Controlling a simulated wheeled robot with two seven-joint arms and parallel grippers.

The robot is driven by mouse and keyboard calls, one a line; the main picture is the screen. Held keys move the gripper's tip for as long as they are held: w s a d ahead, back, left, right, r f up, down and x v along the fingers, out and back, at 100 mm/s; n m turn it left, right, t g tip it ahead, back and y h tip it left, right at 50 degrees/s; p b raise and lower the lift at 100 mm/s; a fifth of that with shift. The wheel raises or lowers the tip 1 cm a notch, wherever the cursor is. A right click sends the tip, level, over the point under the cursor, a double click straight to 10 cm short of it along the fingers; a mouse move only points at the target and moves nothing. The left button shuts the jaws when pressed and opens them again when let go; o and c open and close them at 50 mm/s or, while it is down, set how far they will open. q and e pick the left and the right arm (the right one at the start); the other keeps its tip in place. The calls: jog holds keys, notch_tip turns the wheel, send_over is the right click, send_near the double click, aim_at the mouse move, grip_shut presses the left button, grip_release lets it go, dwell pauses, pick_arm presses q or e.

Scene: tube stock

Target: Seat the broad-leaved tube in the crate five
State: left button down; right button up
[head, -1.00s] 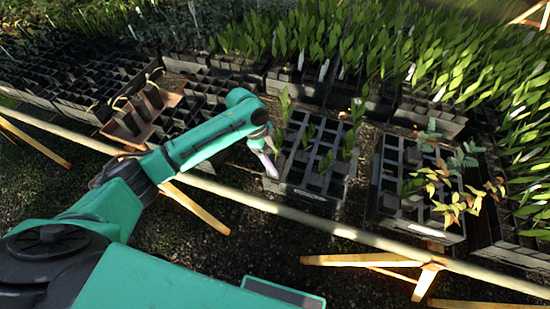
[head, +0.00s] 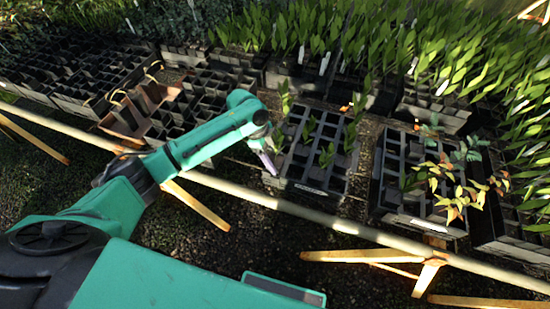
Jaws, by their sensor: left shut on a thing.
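My left gripper (head: 267,148) is at the left edge of the middle black crate (head: 312,187). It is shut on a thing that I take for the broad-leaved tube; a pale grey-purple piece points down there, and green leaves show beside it. The fingers and the tube are small and partly hidden by my wrist. The middle crate has empty square cells and several broad-leaved green plants (head: 327,156) standing in it. I cannot read any crate number. My right gripper is not in view.
A right-hand crate (head: 417,221) holds orange-leaved and blue-green plants (head: 452,192). A brown tray with handles (head: 126,122) and black crates stand at the left. Dense leafy stock fills the back. A pale rail (head: 250,196) runs along the bench front.

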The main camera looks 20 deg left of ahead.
pick_arm(q)
jog(key=shift+f, duration=0.1)
jog(key=shift+c, duration=0.2)
grip_release()
jog(key=b+v, duration=0.1)
jog(key=v, duration=1.3)
jog(key=shift+r+b, duration=0.3)
jog(key=shift+b, duration=0.05)
